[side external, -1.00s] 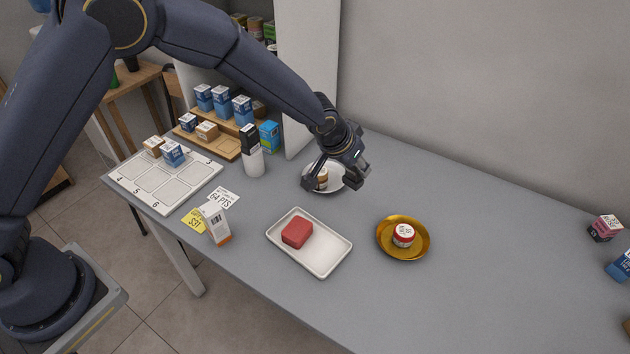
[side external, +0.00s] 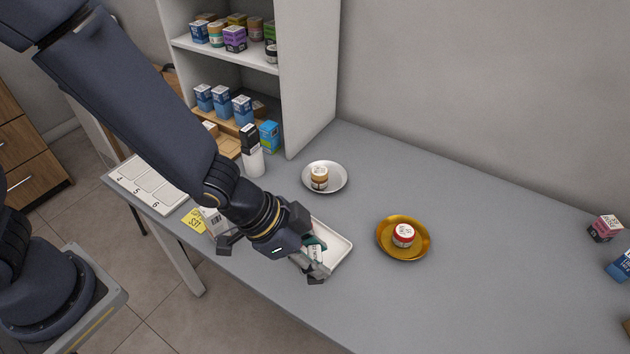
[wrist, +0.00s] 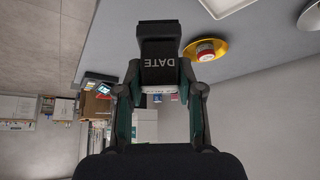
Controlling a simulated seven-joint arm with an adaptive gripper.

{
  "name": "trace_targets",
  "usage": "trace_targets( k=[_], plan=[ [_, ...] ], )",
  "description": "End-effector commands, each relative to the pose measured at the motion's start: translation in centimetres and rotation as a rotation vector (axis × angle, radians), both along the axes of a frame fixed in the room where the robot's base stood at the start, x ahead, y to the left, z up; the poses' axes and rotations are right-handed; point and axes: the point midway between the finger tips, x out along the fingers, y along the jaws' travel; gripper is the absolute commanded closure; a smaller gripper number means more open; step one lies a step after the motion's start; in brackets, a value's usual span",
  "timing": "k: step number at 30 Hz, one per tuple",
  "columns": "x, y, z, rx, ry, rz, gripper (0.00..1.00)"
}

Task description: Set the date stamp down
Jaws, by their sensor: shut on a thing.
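My gripper (side external: 314,264) is shut on the date stamp (wrist: 158,68), a dark block marked "DATE" that shows between the fingers in the wrist view. In the side view the gripper hangs over the front part of a white tray (side external: 340,243), and the stamp is mostly hidden there. I cannot tell whether the stamp touches anything below.
A gold dish (side external: 385,250) with a red-lidded jar (side external: 403,235) stands to the right. A silver dish (side external: 338,187) with a small jar (side external: 319,177) is behind. A black-topped white bottle (side external: 252,158) stands near the shelf. The counter's right middle is clear.

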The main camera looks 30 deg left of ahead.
Motion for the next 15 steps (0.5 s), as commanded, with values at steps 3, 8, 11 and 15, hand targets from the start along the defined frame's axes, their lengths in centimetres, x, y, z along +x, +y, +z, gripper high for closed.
trace_targets(
  k=[3, 8, 11, 15],
  plan=[
    [-4.7, -0.6, 0.8, -0.002, -0.003, -0.159, 1.0],
    [-8.0, -0.5, 1.5, 0.0, -0.003, -0.268, 1.0],
    [-8.4, -0.4, 2.0, -0.001, -0.004, -0.279, 1.0],
    [-7.8, -0.6, 2.1, 0.0, -0.001, -0.269, 1.0]
  ],
)
